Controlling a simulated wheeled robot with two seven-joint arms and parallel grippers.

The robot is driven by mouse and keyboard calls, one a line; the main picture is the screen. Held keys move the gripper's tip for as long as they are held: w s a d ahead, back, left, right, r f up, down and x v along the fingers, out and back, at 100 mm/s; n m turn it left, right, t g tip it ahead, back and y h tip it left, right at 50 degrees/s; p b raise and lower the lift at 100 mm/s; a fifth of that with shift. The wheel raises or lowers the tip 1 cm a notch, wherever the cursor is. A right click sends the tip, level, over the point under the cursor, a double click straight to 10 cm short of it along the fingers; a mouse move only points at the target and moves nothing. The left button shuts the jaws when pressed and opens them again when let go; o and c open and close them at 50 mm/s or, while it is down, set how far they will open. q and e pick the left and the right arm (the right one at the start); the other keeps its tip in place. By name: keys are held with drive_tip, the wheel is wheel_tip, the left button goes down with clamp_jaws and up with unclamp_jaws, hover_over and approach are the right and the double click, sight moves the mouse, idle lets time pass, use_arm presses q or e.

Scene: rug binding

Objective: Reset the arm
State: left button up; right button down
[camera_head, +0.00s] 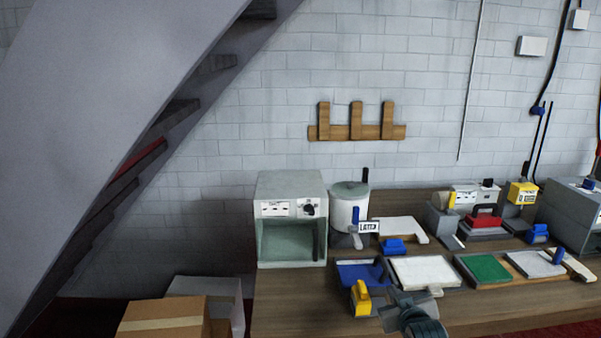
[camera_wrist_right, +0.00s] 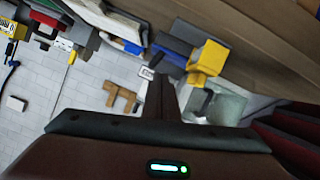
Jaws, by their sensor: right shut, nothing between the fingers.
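My right gripper (camera_head: 399,298) shows at the front edge of the wooden workbench (camera_head: 290,300) in the head view, right of a yellow-handled tool (camera_head: 361,298). In the right wrist view the dark fingers (camera_wrist_right: 161,92) are together, with nothing between them. The yellow tool (camera_wrist_right: 208,57) shows just right of the fingers in that view, apparently apart from them. My left gripper is in neither view.
A grey open-fronted box (camera_head: 291,184) and a white pot (camera_head: 349,210) stand at the bench's left end. Blue, white and green boards (camera_head: 484,269) lie along the front. Cardboard boxes (camera_head: 165,316) stand left of the bench. A wooden rack (camera_head: 357,131) hangs on the wall.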

drive_tip(key=s+a+f+g, duration=0.1)
drive_tip(key=s+f+g, duration=0.1)
drive_tip(key=s+f, duration=0.5)
drive_tip(key=s+a+f+g, duration=0.15)
drive_tip(key=s+f, duration=0.25)
drive_tip(key=s, duration=0.7)
drive_tip(key=s+f+g, duration=0.2)
drive_tip(key=s+f, duration=0.3)
drive_tip(key=s, duration=0.3)
drive_tip(key=s+a+f+m+g, duration=0.15)
drive_tip(key=s+g, duration=0.35)
drive_tip(key=s, duration=1.9)
wheel_tip(320, 180, down, 32)
drive_tip(key=s+g+b, duration=0.1)
drive_tip(key=s+b, duration=0.1)
drive_tip(key=s+d+f+g+b, duration=0.1)
drive_tip(key=s+d+f, duration=0.2)
drive_tip(key=s+f, duration=1.4)
drive_tip(key=shift+f+n, duration=0.45)
drive_tip(key=shift+f, duration=0.05)
